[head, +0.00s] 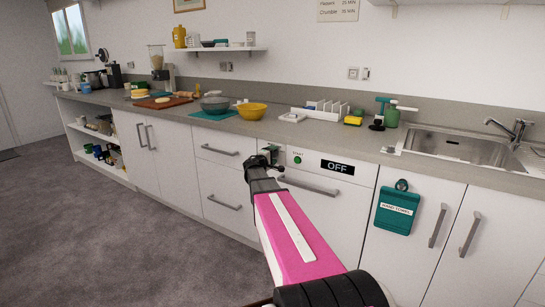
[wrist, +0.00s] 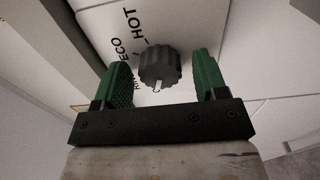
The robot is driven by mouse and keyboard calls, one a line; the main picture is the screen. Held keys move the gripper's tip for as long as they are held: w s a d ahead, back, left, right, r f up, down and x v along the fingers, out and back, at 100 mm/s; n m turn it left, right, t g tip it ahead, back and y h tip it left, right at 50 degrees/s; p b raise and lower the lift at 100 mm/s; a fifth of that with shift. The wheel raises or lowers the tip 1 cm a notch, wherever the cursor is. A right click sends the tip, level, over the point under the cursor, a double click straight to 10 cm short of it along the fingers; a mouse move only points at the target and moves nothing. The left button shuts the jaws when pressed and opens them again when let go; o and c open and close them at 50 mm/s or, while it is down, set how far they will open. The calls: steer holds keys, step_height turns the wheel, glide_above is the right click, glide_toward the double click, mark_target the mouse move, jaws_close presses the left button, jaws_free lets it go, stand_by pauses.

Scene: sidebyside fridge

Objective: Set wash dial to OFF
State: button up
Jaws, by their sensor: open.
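The wash dial (wrist: 159,66) is a dark grey ribbed knob in the wrist view. A white mark shows on its lower edge. Printed words around it include HOT and ECO; another label is partly hidden. My gripper (wrist: 163,72) is open, with one green finger on each side of the dial and a visible gap to both. In the head view my gripper (head: 270,153) is at the left end of the dishwasher panel and hides the dial. The panel's black display (head: 338,167) reads OFF. A green START button (head: 297,160) is right of my gripper.
The dishwasher handle (head: 309,186) runs below the panel, close to my gripper. The counter (head: 225,121) above holds a yellow bowl (head: 251,111) and a dish rack (head: 322,111). The floor (head: 110,230) at the left is clear.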

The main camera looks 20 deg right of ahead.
steer(key=v, duration=1)
steer(key=shift+s+a, duration=0.3)
steer(key=shift+f, duration=0.1)
steer(key=s+a+f+m+g+y, duration=0.3)
steer(key=s+a+f+g+y, duration=0.15)
steer(key=s+f, duration=0.55)
steer(key=s+a+f+m+g+y, duration=0.3)
steer(key=s+f+m+g+y, duration=0.15)
steer(key=s+f, duration=0.5)
steer(key=s+a+f+g+y, duration=0.2)
steer(key=s+a+y, duration=0.3)
steer(key=s+a, duration=0.2)
steer(key=shift+s+a+f, duration=0.35)
steer(key=shift+f, duration=0.05)
